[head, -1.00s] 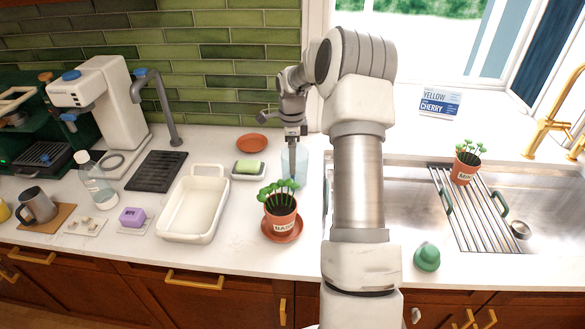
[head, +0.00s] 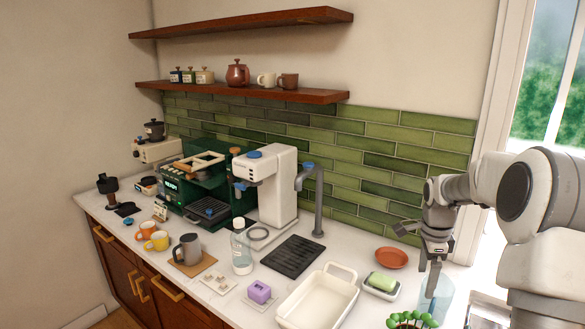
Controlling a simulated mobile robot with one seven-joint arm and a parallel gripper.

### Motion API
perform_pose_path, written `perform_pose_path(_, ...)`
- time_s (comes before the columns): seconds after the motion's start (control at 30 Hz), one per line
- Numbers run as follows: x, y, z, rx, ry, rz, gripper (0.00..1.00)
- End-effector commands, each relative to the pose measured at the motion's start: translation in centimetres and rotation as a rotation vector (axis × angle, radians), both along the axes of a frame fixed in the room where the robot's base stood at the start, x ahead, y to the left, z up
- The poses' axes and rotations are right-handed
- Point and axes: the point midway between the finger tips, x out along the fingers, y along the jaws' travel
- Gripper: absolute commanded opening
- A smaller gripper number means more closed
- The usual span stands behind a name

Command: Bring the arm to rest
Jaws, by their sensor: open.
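My gripper (head: 432,285) hangs pointing down at the right of the head view, at the far end of my arm (head: 545,215). Its jaws are open, with nothing seen between them. The fingers overlap a pale blue clear vessel (head: 441,301) on the counter. I cannot tell whether they are inside it, above it or in front of it.
A soap dish with a green-topped sponge (head: 382,283) and a terracotta saucer (head: 391,258) are left of the gripper. A white basin (head: 318,300) and plant (head: 411,320) are nearer. Coffee machines (head: 268,185) and mugs (head: 187,249) stand farther left, below shelves (head: 240,95).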

Motion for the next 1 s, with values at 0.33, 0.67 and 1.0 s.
perform_pose_path(0.33, -6.3, 7.4, 7.8, -0.095, -0.035, 0.494, 0.93)
perform_pose_path(0.67, -15.2, 13.4, 12.1, -0.187, -0.078, 0.975, 0.93)
perform_pose_path(1.0, -25.3, 17.6, 12.8, -0.289, -0.151, 1.462, 0.93)
